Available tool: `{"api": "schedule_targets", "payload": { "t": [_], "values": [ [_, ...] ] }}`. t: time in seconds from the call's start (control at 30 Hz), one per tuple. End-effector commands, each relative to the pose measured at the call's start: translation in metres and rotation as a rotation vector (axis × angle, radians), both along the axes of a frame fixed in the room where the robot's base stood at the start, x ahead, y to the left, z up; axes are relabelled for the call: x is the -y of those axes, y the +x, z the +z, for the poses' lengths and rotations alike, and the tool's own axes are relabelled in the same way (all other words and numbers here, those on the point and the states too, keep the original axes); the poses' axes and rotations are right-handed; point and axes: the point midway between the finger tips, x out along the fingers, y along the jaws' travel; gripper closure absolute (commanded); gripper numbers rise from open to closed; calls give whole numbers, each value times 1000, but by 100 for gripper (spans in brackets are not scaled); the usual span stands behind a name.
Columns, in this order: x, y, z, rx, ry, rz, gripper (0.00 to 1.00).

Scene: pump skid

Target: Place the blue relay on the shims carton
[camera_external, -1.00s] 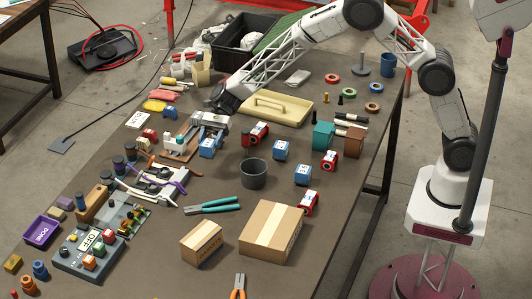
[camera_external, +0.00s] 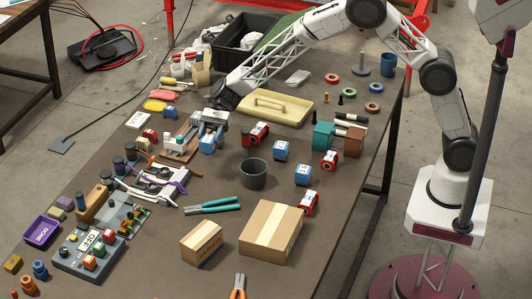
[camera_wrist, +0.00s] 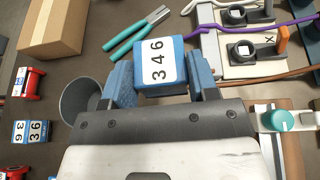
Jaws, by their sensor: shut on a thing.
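My gripper (camera_external: 209,134) is shut on a blue relay (camera_external: 207,145), which hangs at the fingertips beside the grey clamp fixture. In the wrist view, the blue relay (camera_wrist: 159,63) shows a white face marked 346 between the two blue fingers of my gripper (camera_wrist: 160,80). Two cardboard cartons stand toward the front of the table: a larger one (camera_external: 271,230) and a smaller one (camera_external: 202,242) with a label too small to read surely. I cannot tell which is the shims carton. Part of a carton (camera_wrist: 52,25) shows at upper left in the wrist view.
A dark cup (camera_external: 253,174) and teal-handled pliers (camera_external: 212,206) lie between my gripper and the cartons. Other blue relays (camera_external: 280,150) and red ones (camera_external: 258,133) stand to the right. A wired fixture (camera_external: 155,183) is at left. Both carton tops look clear.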

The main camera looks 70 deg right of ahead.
Motion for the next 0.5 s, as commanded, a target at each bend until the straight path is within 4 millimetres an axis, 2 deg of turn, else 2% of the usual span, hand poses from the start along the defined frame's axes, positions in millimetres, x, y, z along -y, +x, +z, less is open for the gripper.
{"api": "schedule_targets", "payload": {
  "t": [0.27, 0.5],
  "values": [
    [-7, -10, 3, 2, 3, -1, 74],
    [-29, -44, 11, 4, 13, -3, 74]
  ]
}}
